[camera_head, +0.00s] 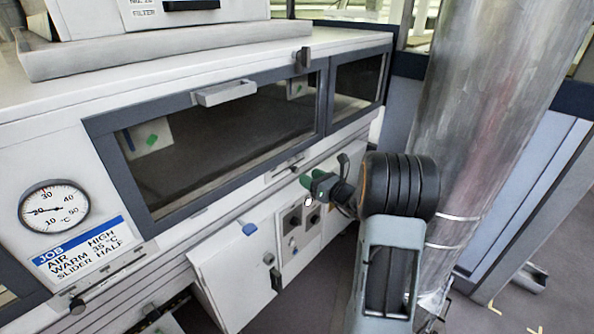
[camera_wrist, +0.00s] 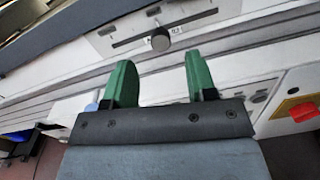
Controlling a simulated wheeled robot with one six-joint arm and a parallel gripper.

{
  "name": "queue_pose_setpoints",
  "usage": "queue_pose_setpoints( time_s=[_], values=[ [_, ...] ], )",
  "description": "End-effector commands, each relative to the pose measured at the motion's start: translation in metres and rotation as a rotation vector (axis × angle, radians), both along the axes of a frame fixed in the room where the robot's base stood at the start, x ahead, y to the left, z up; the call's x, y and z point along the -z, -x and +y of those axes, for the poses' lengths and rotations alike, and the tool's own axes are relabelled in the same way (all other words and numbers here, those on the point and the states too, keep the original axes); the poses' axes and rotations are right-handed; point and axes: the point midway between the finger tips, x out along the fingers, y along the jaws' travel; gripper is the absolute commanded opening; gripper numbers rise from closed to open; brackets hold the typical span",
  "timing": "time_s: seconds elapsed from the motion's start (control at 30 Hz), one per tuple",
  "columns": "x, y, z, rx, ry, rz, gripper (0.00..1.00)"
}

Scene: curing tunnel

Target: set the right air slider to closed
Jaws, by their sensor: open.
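The right air slider (camera_wrist: 160,39) is a dark round knob on a straight slot in a pale plate, near the middle of the slot in the wrist view. Its end markings are too small to read. In the head view its plate (camera_head: 288,169) sits below the window, partly behind my gripper. My gripper (camera_wrist: 159,64) has two green fingers, spread apart with nothing between them. The knob lies just beyond the fingertips, roughly centred between them, and appears apart from them. In the head view my gripper (camera_head: 316,183) is close to the panel front.
A control box (camera_head: 300,220) with dark knobs is below my gripper. A red switch (camera_wrist: 304,112) shows at right. A metal column (camera_head: 490,100) stands right.

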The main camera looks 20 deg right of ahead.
Motion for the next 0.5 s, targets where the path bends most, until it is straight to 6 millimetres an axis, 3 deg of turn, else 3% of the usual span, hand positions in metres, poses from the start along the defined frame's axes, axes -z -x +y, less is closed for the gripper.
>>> queue_pose_setpoints(
  time_s=[0.2, 0.5],
  values=[
    [0.001, -0.034, 0.017, -0.003, 0.002, 0.002, 0.52],
    [-0.001, -0.053, 0.022, -0.002, -0.002, -0.002, 0.52]
  ],
)
